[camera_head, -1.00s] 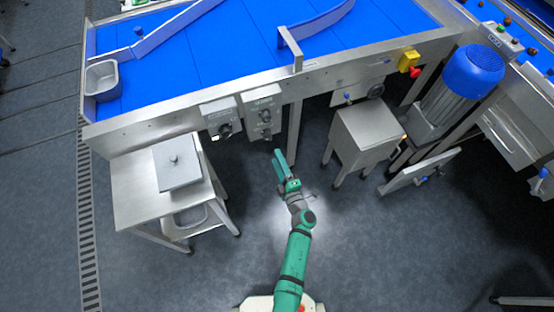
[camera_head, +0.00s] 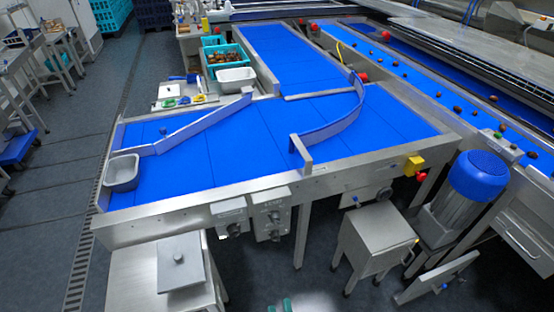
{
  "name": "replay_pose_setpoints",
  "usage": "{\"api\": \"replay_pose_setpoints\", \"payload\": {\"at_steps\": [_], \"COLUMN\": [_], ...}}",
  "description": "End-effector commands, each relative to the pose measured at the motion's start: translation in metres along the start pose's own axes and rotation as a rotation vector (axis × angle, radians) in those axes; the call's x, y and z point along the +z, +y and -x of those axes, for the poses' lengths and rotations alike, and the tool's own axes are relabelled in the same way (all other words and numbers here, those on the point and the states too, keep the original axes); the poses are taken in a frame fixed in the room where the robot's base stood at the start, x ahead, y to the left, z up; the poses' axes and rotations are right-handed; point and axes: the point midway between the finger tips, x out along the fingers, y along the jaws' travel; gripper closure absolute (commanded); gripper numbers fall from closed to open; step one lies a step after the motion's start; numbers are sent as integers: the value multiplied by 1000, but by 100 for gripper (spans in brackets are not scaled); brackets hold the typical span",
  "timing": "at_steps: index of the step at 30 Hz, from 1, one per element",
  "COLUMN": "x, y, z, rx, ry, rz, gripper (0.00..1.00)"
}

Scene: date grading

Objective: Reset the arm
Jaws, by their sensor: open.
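My gripper (camera_head: 279,305) shows only as two green fingertips at the bottom edge of the head view, with a narrow gap between them. It is open, and no object shows between the fingertips. The rest of my arm is below the picture. The fingertips are in front of the conveyor, below the control boxes on its front side, and apart from them in the picture.
A blue-belted conveyor (camera_head: 235,165) with steel rails spans the middle. A steel table (camera_head: 130,280) with a lidded box (camera_head: 180,262) stands at lower left. A steel cabinet (camera_head: 375,235) and a blue-capped motor (camera_head: 478,175) stand at right. Dark floor shows between.

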Motion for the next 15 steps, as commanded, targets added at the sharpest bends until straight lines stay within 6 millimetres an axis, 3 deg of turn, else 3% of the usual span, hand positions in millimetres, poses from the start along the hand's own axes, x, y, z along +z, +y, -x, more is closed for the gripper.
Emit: {"api": "replay_pose_setpoints", "payload": {"at_steps": [1, 6, 15], "x": [-9, -35, -85], "y": [3, 23, 64], "z": [19, 68, 143], "rx": [1, 14, 16], "ry": [-17, -73, -183], "rz": [-51, -231, -558], "gripper": [52, 52, 52]}}
